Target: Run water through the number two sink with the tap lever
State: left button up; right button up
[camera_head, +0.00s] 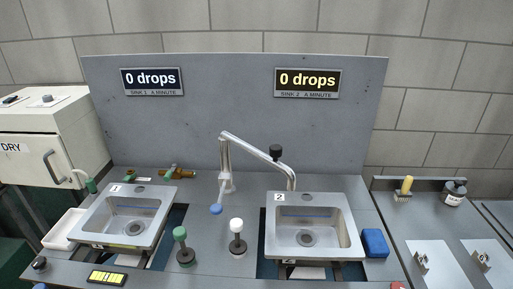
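The number two sink (350,232) is the grey metal basin on the right, marked with a small "2" tag (279,197). A chrome tap (227,155) stands between the two sinks. Its spout bends right and comes down at the back left of sink two, with a black knob (276,153) on it. A blue-tipped handle (216,209) sticks out near the tap's base; I cannot tell whether this or the black knob is the lever. The sink two display (307,80) reads "0 drops". No water stream is visible. Neither of my grippers is in view.
Sink one (94,230) is on the left; its display (152,80) also reads "0 drops". Green-topped (180,234) and white-topped (237,226) posts stand between the sinks. A blue sponge (375,243) lies right of sink two. A brush (404,188) and bottle (455,192) are farther right.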

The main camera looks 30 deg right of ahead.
aim_at(216, 208)
jog(key=z, duration=1.25)
jog(key=k+j+z, duration=0.1)
jog(key=j, duration=0.2)
jog(key=k+j, duration=0.25)
jog(key=k+j+z, duration=0.15)
jog(key=j, duration=0.25)
